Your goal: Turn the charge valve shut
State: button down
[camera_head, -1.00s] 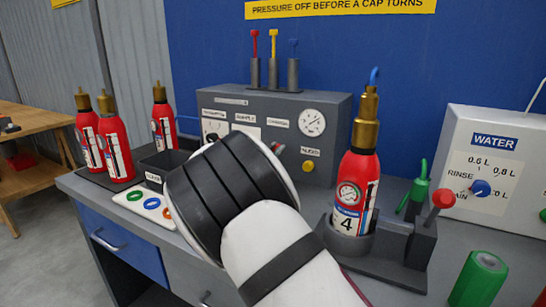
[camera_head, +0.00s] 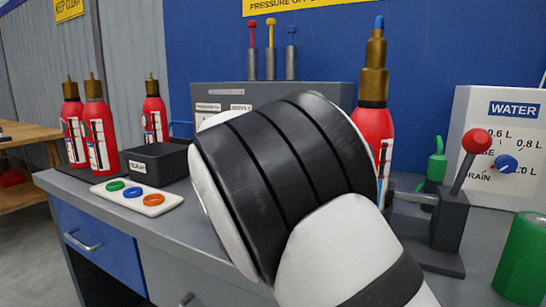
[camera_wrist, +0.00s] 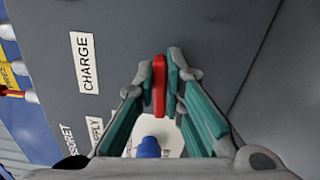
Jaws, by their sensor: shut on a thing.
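In the wrist view, my gripper (camera_wrist: 160,85) has its teal pads closed on both sides of a narrow red handle (camera_wrist: 159,86). The handle sits beside a white CHARGE label (camera_wrist: 85,62) on the grey panel, so it appears to be the charge valve's handle. A blue rounded part (camera_wrist: 149,147) shows below it in front of a pale disc. In the head view, my wrist covers most of the grey panel box (camera_head: 215,95), hiding the handle, the gauge and my fingers.
A red extinguisher (camera_head: 374,125) stands right of my arm, near a red-knobbed lever (camera_head: 476,140) and a green cylinder (camera_head: 524,255). Several extinguishers (camera_head: 100,135), a dark bin (camera_head: 158,162) and a tray of coloured rings (camera_head: 136,198) are at left. A WATER box (camera_head: 480,135) stands far right.

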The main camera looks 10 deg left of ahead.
jog(key=shift+f+m+b, duration=0.25)
jog(key=shift+m+b, duration=0.45)
jog(key=shift+b, duration=0.3)
jog(key=shift+r+b, duration=0.1)
jog(key=shift+b, duration=0.25)
jog(key=c, duration=1.7)
grip_release()
jog(key=v, duration=1.2)
jog(key=shift+r, duration=0.15)
